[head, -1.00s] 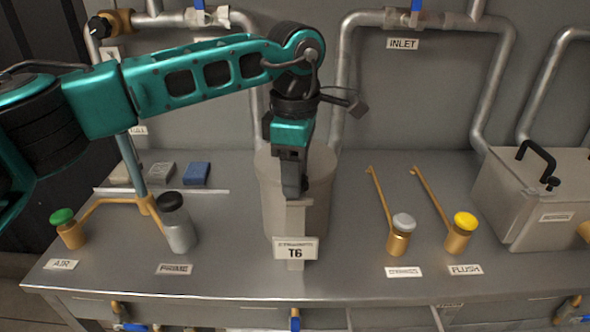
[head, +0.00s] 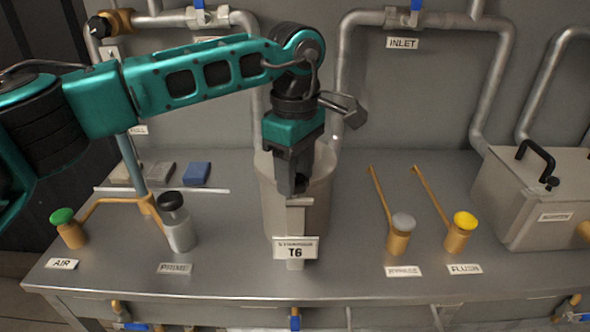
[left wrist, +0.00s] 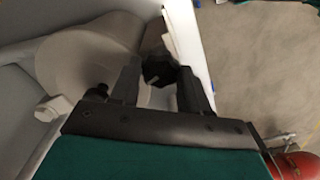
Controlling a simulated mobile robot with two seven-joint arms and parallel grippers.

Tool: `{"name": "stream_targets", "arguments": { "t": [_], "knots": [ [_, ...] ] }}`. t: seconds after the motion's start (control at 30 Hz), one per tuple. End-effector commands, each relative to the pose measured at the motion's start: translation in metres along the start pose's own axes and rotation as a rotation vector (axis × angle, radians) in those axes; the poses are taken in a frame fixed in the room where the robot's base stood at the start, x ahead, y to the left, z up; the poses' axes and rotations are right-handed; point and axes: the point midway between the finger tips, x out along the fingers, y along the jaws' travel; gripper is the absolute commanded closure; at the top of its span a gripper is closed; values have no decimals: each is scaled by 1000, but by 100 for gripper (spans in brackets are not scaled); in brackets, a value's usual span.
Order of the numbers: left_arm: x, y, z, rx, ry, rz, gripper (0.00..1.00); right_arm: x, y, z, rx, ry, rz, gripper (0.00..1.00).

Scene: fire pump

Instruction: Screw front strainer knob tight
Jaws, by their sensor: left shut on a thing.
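The strainer is a pale grey cylinder (head: 322,190) in the middle of the bench, with a T6 label (head: 295,251) on its front bracket. My left gripper (head: 291,186) points down in front of the strainer, just above the bracket, and hides the knob in the head view. In the left wrist view, the dark faceted knob (left wrist: 159,67) sits between the two fingers of my left gripper (left wrist: 159,82), which is shut on it. My right gripper is in neither view.
Silver prime cup (head: 178,228) and green-topped air valve (head: 68,230) stand at left. Grey-topped (head: 398,238) and yellow-topped (head: 459,236) brass valves stand at right, before a grey lidded box (head: 525,200). Pipes run along the back wall.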

Motion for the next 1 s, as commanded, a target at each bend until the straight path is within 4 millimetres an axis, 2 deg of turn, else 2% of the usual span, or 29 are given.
{"name": "stream_targets", "arguments": {
  "t": [0.17,0.2,0.43,0.77,0.87,1.0],
  "knots": [
    [-2,1,0,-2,-1,5,85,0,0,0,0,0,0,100],
    [-2,1,0,-2,-1,5,52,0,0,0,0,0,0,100],
    [-1,0,0,-2,0,2,30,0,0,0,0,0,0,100],
    [-5,0,0,-2,0,2,29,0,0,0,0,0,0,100],
    [-17,1,0,-2,0,3,29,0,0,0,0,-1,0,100],
    [-46,1,0,-4,1,6,29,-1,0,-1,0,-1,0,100]
  ]
}}
